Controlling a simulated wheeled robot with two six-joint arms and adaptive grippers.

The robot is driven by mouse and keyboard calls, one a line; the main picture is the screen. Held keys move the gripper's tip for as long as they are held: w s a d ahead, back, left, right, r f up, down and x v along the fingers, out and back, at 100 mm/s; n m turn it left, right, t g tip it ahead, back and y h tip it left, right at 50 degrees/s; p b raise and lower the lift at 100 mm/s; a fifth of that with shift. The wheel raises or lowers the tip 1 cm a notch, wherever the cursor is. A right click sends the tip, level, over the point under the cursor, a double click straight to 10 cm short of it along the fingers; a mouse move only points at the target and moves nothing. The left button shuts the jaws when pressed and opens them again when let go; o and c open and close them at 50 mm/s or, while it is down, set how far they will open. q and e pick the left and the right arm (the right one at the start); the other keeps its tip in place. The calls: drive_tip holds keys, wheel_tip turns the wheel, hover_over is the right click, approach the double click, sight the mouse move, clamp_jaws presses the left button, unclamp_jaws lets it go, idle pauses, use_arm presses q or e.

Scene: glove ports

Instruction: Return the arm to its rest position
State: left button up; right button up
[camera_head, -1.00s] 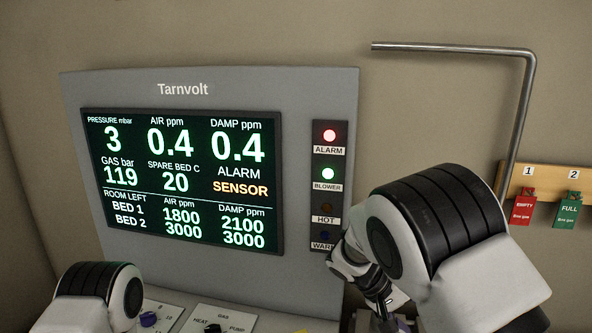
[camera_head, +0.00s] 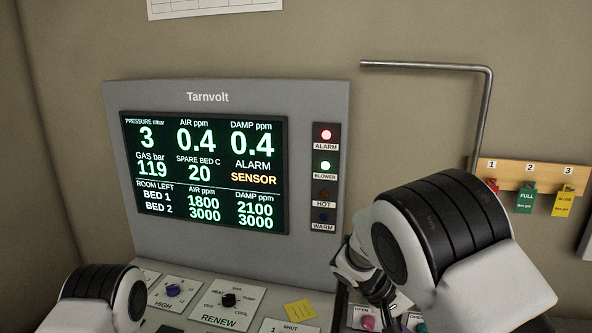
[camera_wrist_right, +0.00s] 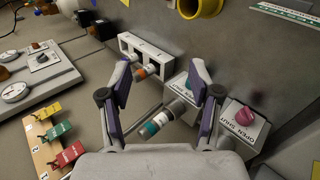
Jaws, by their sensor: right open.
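My right arm (camera_head: 440,240) comes in from the lower right in the head view, its forearm bent down in front of the console's right edge. My right gripper (camera_wrist_right: 163,70) shows in the right wrist view with its two fingers spread apart. Nothing is held between them. Beyond and below the fingers are a white rack (camera_wrist_right: 143,50), an orange-banded cylinder (camera_wrist_right: 147,72) and a teal-and-white cylinder (camera_wrist_right: 156,125). Only the upper part of my left arm (camera_head: 100,298) shows at the lower left in the head view; its gripper is out of view.
The Tarnvolt console (camera_head: 230,98) has a lit screen (camera_head: 205,172) with red and green lamps beside it. Knob panels (camera_head: 215,305) lie below. A bent metal pipe (camera_head: 430,66) and a wooden tag board (camera_head: 530,172) are on the wall. A pink knob (camera_wrist_right: 244,116) stands right of my gripper.

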drive_tip(key=s+d+f+g+y+b, duration=0.1)
drive_tip(key=s+d+f+g+b, duration=0.15)
drive_tip(key=s+f, duration=0.75)
drive_tip(key=s+d+f+g+y+b, duration=0.25)
drive_tip(key=s+f, duration=0.35)
drive_tip(key=f, duration=0.7)
drive_tip(key=s+a+f+y+b, duration=0.2)
drive_tip(key=s+f+y, duration=0.1)
drive_tip(key=s+f, duration=0.55)
drive_tip(key=s+a+f+y+b, duration=0.3)
drive_tip(key=s+f, duration=0.3)
drive_tip(key=s, duration=0.5)
drive_tip(key=w+t, duration=0.2)
drive_tip(key=t, duration=0.1)
drive_tip(key=w+n+t, duration=0.1)
drive_tip(key=w+t, duration=0.2)
drive_tip(key=shift+w+d, duration=0.15)
drive_tip(key=shift+d, duration=0.05)
